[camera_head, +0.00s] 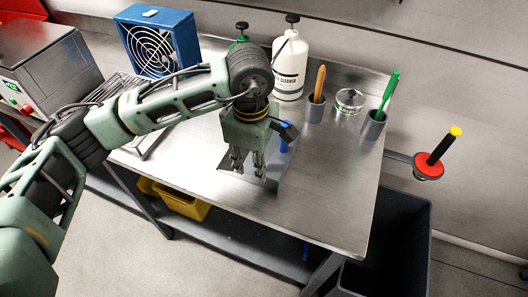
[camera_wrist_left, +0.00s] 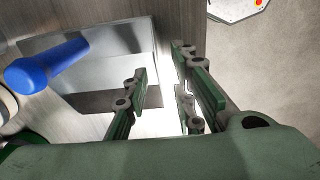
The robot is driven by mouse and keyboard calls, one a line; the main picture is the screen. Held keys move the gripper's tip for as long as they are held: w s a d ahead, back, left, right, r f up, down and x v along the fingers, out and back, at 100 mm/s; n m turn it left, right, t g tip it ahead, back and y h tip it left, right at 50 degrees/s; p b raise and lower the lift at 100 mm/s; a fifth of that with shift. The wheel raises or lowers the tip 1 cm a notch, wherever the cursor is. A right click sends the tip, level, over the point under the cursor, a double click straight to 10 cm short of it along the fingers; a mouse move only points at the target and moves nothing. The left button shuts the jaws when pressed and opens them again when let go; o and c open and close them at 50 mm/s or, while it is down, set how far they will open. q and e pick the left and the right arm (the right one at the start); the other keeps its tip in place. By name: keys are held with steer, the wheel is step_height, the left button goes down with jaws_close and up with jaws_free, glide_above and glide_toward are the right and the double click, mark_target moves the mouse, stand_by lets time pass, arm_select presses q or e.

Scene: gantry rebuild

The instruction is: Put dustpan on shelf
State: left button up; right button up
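The dustpan is a grey metal pan (camera_head: 274,182) with a blue handle (camera_head: 284,144). It lies on the steel worktable (camera_head: 325,205), near its front edge. The pan (camera_wrist_left: 95,38) and blue handle (camera_wrist_left: 45,66) also show at the left of the left wrist view. My left gripper (camera_head: 248,170) points down over the pan and partly hides it. Its fingers (camera_wrist_left: 163,92) are apart with nothing held between them. The handle lies to one side of the fingers. A lower shelf (camera_head: 225,230) runs under the worktable. My right gripper is not in view.
A yellow bin (camera_head: 183,204) is on the lower shelf. A white cleaner bottle (camera_head: 291,68), a blue fan (camera_head: 160,43), a tin (camera_head: 349,101) and two cups (camera_head: 371,126) stand behind. A dark bin (camera_head: 390,250) is at the right. The table's front right is clear.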

mark_target(256, 184)
arm_select(q)
steer(key=f+p, duration=0.1)
steer(key=f, duration=0.2)
steer(key=f+p, duration=0.1)
steer(key=f, duration=0.2)
steer(key=shift+w+d+f+p, duration=0.15)
steer(key=shift+w+f+p, duration=0.1)
steer(key=shift+p, duration=0.15)
steer(key=shift+f, duration=0.25)
steer(key=shift+c, duration=0.5)
jaws_close()
steer(key=shift+r, duration=0.15)
